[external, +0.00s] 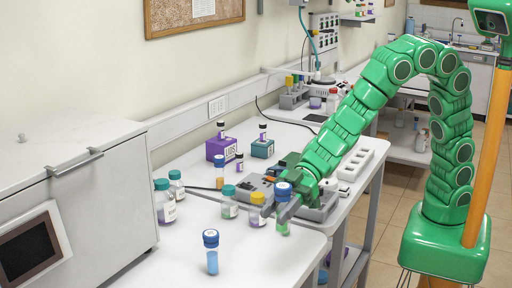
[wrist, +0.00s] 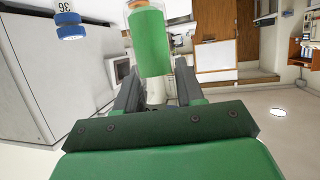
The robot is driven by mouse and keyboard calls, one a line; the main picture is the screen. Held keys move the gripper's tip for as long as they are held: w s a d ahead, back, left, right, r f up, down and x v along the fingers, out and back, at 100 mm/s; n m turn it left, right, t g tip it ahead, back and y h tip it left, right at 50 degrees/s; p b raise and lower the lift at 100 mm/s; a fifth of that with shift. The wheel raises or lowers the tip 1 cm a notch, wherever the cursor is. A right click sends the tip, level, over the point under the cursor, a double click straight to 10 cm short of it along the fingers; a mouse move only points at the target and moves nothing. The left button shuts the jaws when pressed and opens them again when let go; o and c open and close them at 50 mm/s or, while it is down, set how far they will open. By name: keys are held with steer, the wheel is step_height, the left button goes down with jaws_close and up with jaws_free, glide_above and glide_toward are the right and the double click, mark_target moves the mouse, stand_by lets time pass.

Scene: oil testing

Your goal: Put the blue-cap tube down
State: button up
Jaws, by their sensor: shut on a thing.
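My gripper (external: 279,207) is shut on a tube with a blue cap (external: 283,188) above the near part of the white table. Its lower body is greenish and hangs below the fingers; the fingers hide its middle. In the wrist view a green cylinder (wrist: 150,42) shows beyond the fingers (wrist: 156,88) and looks like this tube's body. A second blue-cap tube (external: 211,252), with blue contents, stands upright on the table to the left, nearer the camera. A blue cap with a white label (wrist: 69,26) also shows at the wrist view's upper left.
A yellow-cap bottle (external: 258,199) is close behind my gripper. Teal-cap bottles (external: 229,203) stand left of it. Behind are a purple box (external: 218,148), a teal box (external: 262,149) and grey holders (external: 260,187). A grey cabinet (external: 80,200) borders the left. Bare table (external: 262,262) lies right of the standing tube.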

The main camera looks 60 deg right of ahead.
steer(key=s+a+g, duration=0.1)
steer(key=s+a, duration=0.1)
steer(key=s, duration=0.2)
steer(key=shift+n, duration=0.4)
steer(key=shift+w+a+f, duration=1.15)
steer(key=shift+a+f, duration=0.8)
steer(key=shift+f, duration=0.25)
steer(key=shift+w+a+f, duration=1.15)
steer(key=shift+a+f, duration=0.85)
steer(key=shift+f, duration=0.15)
steer(key=shift+w+a+f, duration=1.15)
steer(key=shift+a+f, duration=0.8)
steer(key=shift+f, duration=0.25)
steer(key=shift+f, duration=0.15)
steer(key=o, duration=1.1)
steer(key=shift+c, duration=0.2)
